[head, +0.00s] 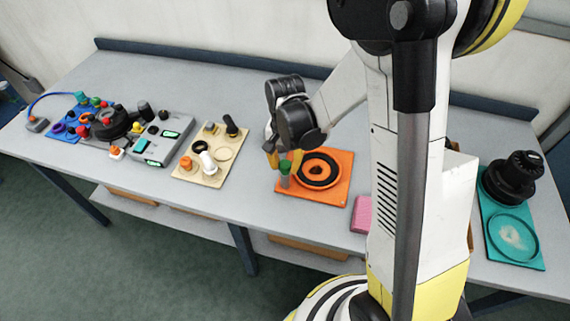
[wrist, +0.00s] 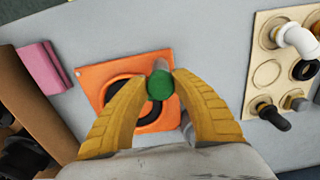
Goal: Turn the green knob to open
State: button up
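The green knob (wrist: 160,85) sits at the edge of an orange panel (wrist: 98,72) that carries a black ring with an orange centre. In the head view the green knob (head: 285,169) is at the panel's left side, partly covered by my fingers. My gripper (wrist: 161,82) has two yellow fingers, one on each side of the knob, and their tips appear to touch it. In the head view my gripper (head: 284,160) points down over the knob. A grey stem shows just beyond the knob in the wrist view.
A beige panel (head: 210,177) with pipe fittings lies left of the orange panel. A grey control box (head: 165,145) stands farther left. A pink block (head: 361,213) is to the right, and a teal tray (head: 535,258) is at the far right.

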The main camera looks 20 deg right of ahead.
jog(key=shift+n, duration=0.3)
jog(key=n+b, duration=0.1)
jog(key=n, duration=0.1)
jog(key=shift+f+n, duration=0.1)
jog(key=shift+n, duration=0.2)
jog(key=n+b, duration=0.1)
jog(key=n, duration=0.2)
jog(key=shift+d+n, duration=0.15)
jog(key=shift+n, duration=0.15)
jog(key=n+b, duration=0.1)
jog(key=n, duration=0.2)
jog(key=shift+d+n+b, duration=0.1)
jog(key=shift+n+b, duration=0.2)
jog(key=shift+n, duration=1.8)
jog(key=o, duration=1.2)
